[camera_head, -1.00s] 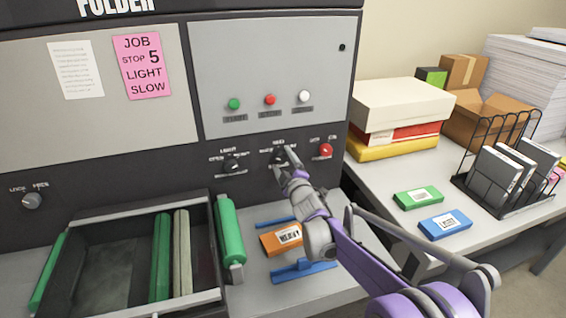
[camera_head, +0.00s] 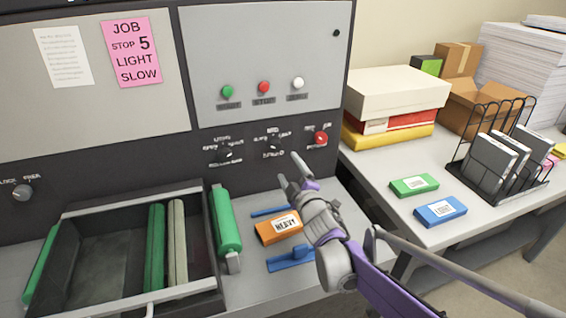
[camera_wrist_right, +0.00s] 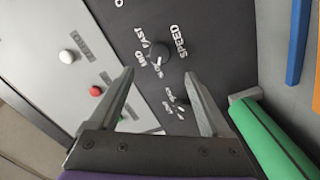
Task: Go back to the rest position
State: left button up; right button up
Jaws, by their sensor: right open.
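My right gripper (camera_head: 291,173) is in front of the folder's dark control panel, apart from it, just below the dials. Its arm comes in from the lower right. The right wrist view shows its two fingers (camera_wrist_right: 159,78) spread with nothing between them. In the head view the middle dial (camera_head: 273,146) and left dial (camera_head: 225,154) are clear of the gripper. My left gripper is not in view.
An orange block labelled HEAVY (camera_head: 279,229) lies between blue rails beside a green roller (camera_head: 226,222). An open roller tray (camera_head: 66,215) is at left. The right table holds a green block (camera_head: 414,186), a blue block (camera_head: 441,211), a wire rack (camera_head: 526,187) and boxes.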

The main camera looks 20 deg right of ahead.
jog(key=s+a+f+m+g+p, duration=0.1)
jog(key=s+f+m+g, duration=0.3)
jog(key=s, duration=0.7)
jog(key=s+a+f+m+g+p, duration=0.1)
jog(key=s+f+m+g, duration=0.3)
jog(key=s, duration=0.8)
jog(key=s+a+f+m+g+p, duration=0.1)
jog(key=s+f+m+g, duration=0.3)
jog(key=s+f, duration=0.3)
jog(key=s, duration=0.5)
jog(key=shift+s+a+m+g+h, duration=0.15)
jog(key=shift+s+m+g+h, duration=0.1)
jog(key=shift+m+g+h, duration=0.05)
